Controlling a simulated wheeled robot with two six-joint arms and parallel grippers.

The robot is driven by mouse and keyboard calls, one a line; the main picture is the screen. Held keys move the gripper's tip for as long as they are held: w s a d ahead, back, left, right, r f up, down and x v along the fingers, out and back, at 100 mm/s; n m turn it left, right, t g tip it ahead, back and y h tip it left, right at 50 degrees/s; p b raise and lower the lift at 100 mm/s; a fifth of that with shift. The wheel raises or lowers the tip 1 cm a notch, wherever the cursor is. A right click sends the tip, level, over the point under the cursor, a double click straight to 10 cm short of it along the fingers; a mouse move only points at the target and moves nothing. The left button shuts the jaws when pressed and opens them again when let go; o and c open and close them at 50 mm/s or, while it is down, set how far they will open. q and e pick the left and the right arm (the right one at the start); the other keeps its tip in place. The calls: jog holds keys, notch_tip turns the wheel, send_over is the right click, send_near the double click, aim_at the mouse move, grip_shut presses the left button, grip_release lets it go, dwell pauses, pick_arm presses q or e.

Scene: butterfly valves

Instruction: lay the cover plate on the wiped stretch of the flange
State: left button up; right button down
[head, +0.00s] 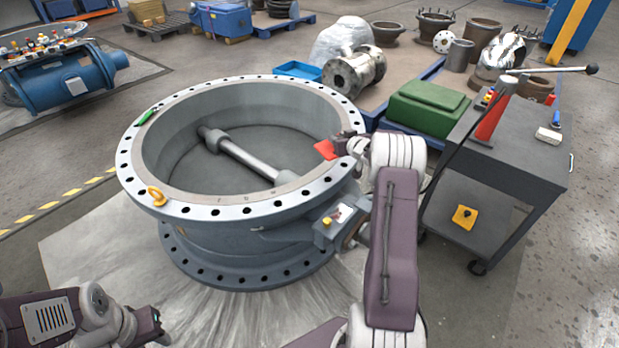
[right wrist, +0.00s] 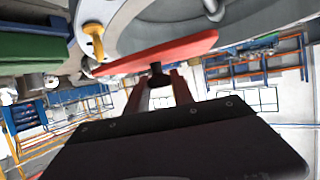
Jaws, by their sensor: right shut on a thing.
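The cover plate is red. In the head view it (head: 325,150) shows at the inner right edge of the big valve's pale flange (head: 232,211). In the right wrist view the plate (right wrist: 165,52) is seen edge-on, with a dark knob (right wrist: 157,78) under it. My right gripper (head: 342,147) is shut on that knob, its reddish fingers (right wrist: 160,88) on either side. I cannot tell whether the plate touches the flange. The wiped stretch cannot be told apart for sure. My left gripper (head: 152,326) is low at the left, away from the valve; its jaw opening is unclear.
A yellow eyebolt (head: 157,196) and a green item (head: 147,117) sit on the flange ring. The valve bore is open, with a shaft (head: 240,153) across it. A green case (head: 428,107) is behind my right arm.

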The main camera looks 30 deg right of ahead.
jog(key=b, duration=0.7)
send_over(313, 185)
jog(key=f, duration=0.6)
jog(key=shift+w+d+f, duration=0.15)
jog(key=shift+d+f, duration=0.25)
jog(key=shift+a+f, duration=0.1)
jog(key=shift+a, duration=0.3)
notch_tip(313, 185, down, 4)
jog(key=b, duration=0.2)
jog(key=shift+f+b, duration=0.2)
jog(key=shift+b, duration=0.2)
jog(key=shift+r, duration=0.2)
jog(key=shift+f, duration=0.2)
jog(key=c, duration=1.1)
grip_release()
jog(key=shift+r, duration=0.1)
jog(key=shift+r, duration=0.1)
